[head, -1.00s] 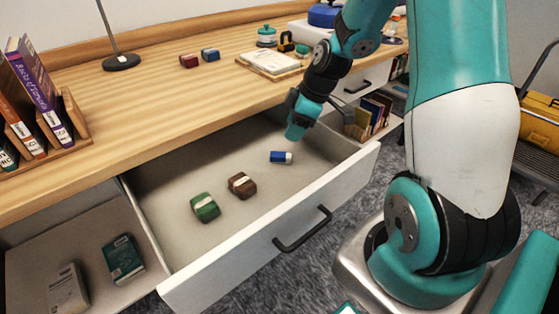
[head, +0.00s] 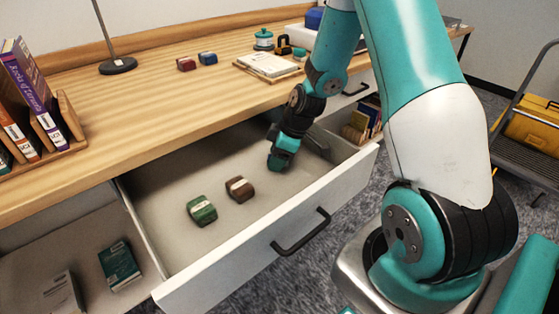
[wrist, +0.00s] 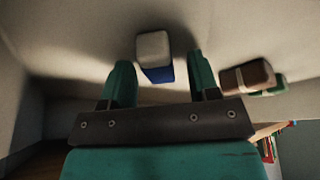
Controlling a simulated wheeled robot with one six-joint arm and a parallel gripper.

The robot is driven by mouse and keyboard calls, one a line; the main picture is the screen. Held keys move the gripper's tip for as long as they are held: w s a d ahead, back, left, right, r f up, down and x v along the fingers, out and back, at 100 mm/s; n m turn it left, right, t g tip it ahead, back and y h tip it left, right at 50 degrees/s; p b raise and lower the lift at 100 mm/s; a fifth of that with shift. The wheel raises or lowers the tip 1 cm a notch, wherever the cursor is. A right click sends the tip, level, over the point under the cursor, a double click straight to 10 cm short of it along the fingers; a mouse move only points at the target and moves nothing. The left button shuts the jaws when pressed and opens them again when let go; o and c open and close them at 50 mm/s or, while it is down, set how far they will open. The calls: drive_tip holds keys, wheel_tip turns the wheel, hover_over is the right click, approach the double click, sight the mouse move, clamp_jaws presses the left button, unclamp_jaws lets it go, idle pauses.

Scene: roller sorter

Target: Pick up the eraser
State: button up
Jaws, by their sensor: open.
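The eraser (wrist: 154,56), white with a blue end, lies in the open drawer (head: 168,277). In the wrist view it sits just beyond and between the fingertips of my gripper (wrist: 160,75), with gaps at both sides. The fingers are apart and nothing is held. In the head view my gripper (head: 277,163) is low inside the drawer and hides the eraser.
A brown block (head: 239,189) and a green block (head: 202,211) with pale bands lie in the drawer, left of my gripper. The drawer's front wall and handle (head: 301,233) stand nearby. The desk top (head: 150,115) overhangs the drawer's back.

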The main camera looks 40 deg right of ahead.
clamp_jaws()
drive_tip(key=shift+r, duration=0.15)
wheel_tip(320, 180, up, 20)
drive_tip(key=p, duration=0.2)
drive_tip(key=shift+p, duration=0.3)
